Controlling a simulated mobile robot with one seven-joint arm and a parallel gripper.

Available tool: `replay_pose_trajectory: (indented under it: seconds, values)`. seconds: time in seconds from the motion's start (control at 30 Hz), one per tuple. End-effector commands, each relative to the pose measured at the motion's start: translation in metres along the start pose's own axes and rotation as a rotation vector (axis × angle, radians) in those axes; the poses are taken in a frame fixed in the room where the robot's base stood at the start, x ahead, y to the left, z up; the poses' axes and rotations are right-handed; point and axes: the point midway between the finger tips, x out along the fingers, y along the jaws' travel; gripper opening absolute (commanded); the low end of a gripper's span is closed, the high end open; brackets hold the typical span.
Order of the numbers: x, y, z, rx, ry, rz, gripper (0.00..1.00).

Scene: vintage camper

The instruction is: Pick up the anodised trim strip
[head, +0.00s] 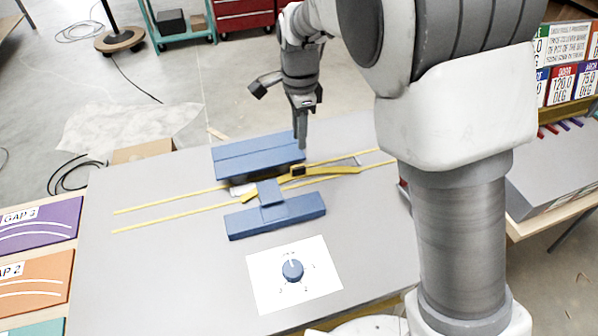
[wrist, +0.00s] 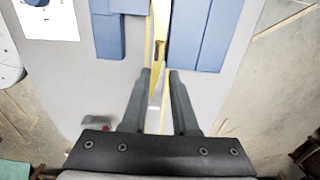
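A gold-yellow strip (head: 335,170), which looks like the trim strip, lies between two blue blocks on the grey table. A small dark piece sits across it, and its left part is hidden by a blue block. In the wrist view a yellow band (wrist: 155,92) shows between my fingers; I cannot tell whether it is the strip or a table line. My gripper (head: 301,145) points down at the right end of the far blue block. In the wrist view my gripper (wrist: 159,72) has its two fingers apart, with nothing visibly clamped.
The far blue block (head: 255,158) and near blue block (head: 285,217) flank the strip closely. Thin yellow lines (head: 150,208) run along the table (head: 130,260). A white card with a blue knob (head: 292,270) lies in front. The table's left side is mostly clear.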

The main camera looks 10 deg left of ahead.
Motion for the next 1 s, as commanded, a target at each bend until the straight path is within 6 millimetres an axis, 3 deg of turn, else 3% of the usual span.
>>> replay_pose_trajectory:
  seconds: [0.13, 0.43, 0.7, 1.0]
  values:
    - [0.029, 0.001, 0.000, -0.001, 0.001, 0.003, 0.28]
    - [0.053, 0.001, 0.001, -0.001, 0.000, 0.001, 0.28]
    - [0.091, 0.002, 0.005, -0.001, 0.000, 0.001, 0.28]
    - [0.096, 0.002, 0.005, -0.002, 0.000, -0.001, 0.28]
